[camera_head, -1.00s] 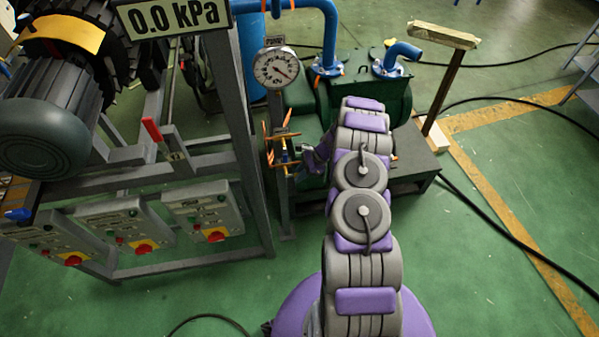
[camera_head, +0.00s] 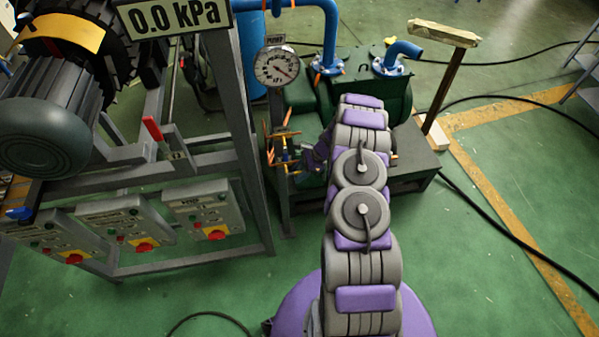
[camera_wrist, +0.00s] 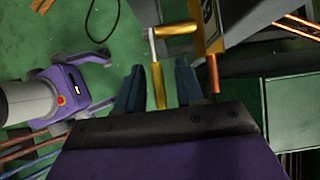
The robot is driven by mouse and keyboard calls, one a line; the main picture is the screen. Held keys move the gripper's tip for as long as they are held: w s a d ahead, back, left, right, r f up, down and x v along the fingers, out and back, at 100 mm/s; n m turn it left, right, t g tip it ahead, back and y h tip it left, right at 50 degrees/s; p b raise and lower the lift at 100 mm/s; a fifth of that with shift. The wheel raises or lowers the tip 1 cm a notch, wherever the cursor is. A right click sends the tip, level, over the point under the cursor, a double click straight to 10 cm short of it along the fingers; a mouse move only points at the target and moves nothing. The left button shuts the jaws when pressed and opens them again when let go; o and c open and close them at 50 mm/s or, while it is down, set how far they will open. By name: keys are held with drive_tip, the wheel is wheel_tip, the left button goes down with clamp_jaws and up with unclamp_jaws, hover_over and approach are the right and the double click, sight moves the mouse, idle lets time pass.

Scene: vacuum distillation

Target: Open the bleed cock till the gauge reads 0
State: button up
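In the wrist view a brass lever handle (camera_wrist: 158,86), likely the bleed cock's, lies between the two dark blue fingers of my gripper (camera_wrist: 159,68). The fingers are spread, with a gap showing on each side of the handle. The handle joins a pale pin and a brass rod (camera_wrist: 175,29). In the head view the brass fittings (camera_head: 282,150) stand at the frame's right post, with my gripper (camera_head: 308,160) beside them, partly hidden by my arm. A round dial gauge (camera_head: 277,67) has its needle pointing lower right. The digital display (camera_head: 175,17) reads 0.0 kPa.
A copper stub (camera_wrist: 213,75) is close to the right finger. The green pump (camera_head: 300,96) with blue pipes stands behind the fittings. The grey frame with switch boxes (camera_head: 203,211) is at left. A post (camera_head: 445,85) stands right; cables cross the open floor.

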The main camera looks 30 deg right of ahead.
drive_tip(key=p+v, duration=0.2)
drive_tip(key=v, duration=1.5)
drive_tip(key=shift+p, duration=0.3)
drive_tip(key=shift+d+r, duration=0.1)
drive_tip(key=s+a+r+n+g+h, duration=0.15)
drive_tip(key=s+a+r+n, duration=0.35)
drive_tip(key=a+r, duration=0.6)
drive_tip(key=s+a+r+n+g, duration=0.25)
drive_tip(key=a+r+n, duration=0.35)
drive_tip(key=a+r, duration=0.55)
drive_tip(key=s+a+r+n+h, duration=0.1)
drive_tip(key=s+a+r+n, duration=0.2)
drive_tip(key=s, duration=0.4)
drive_tip(key=s+a+r+n+h, duration=0.2)
drive_tip(key=s+a+r+n, duration=0.1)
drive_tip(key=s, duration=0.4)
drive_tip(key=s+d+n+h+b, duration=0.1)
drive_tip(key=s+n, duration=0.3)
drive_tip(key=s, duration=1.1)
drive_tip(key=shift+s+r+h, duration=0.15)
drive_tip(key=shift+h, duration=0.6)
